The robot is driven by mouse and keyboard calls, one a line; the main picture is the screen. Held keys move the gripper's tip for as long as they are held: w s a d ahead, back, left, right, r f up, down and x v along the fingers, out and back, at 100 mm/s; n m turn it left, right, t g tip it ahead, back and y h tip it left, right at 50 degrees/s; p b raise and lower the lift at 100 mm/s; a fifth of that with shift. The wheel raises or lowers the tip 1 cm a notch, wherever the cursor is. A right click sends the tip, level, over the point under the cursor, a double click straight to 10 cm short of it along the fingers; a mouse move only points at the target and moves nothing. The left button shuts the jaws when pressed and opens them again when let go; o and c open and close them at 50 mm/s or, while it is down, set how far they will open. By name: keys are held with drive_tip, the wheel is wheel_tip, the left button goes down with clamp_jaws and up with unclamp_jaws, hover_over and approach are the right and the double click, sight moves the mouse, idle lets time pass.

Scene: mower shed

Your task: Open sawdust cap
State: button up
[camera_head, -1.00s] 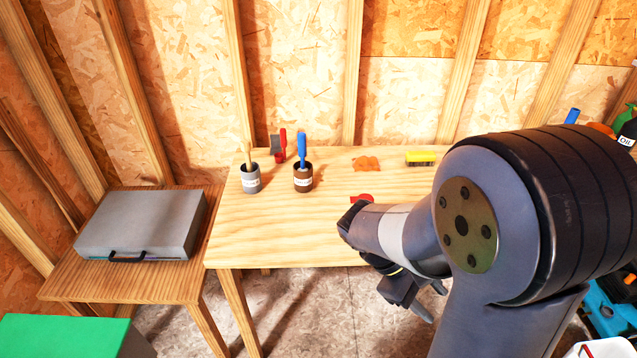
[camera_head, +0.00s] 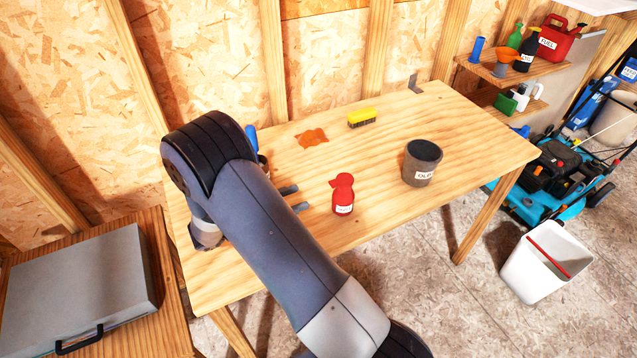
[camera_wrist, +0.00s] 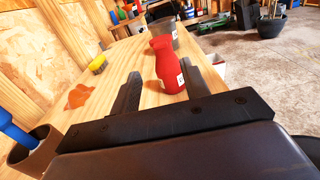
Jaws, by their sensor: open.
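I can read no sawdust label in either view, and I cannot tell which thing bears the sawdust cap. A small red bottle (camera_head: 343,196) with a white label too small to read stands upright on the wooden table (camera_head: 440,130). It also shows in the wrist view (camera_wrist: 168,66). My gripper (camera_head: 296,199) is open and empty, low over the table, left of the red bottle and pointing towards it. In the wrist view the bottle appears between my fingers (camera_wrist: 160,78); in the head view it stands beyond their tips, apart from them.
A dark grey pot (camera_head: 421,163) stands right of the bottle. A yellow brush (camera_head: 362,118) and an orange cloth (camera_head: 312,138) lie behind. A cup with a blue handle (camera_head: 251,136) is partly hidden by my arm. A white bin (camera_head: 544,266) and a blue mower (camera_head: 560,175) stand right.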

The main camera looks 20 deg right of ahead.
sight(330, 185)
drive_tip(key=d+p, duration=0.2)
drive_tip(key=d, duration=0.7)
drive_tip(key=shift+w+d, duration=0.15)
drive_tip(key=shift+d, duration=0.15)
clamp_jaws()
drive_tip(key=shift+r, duration=0.1)
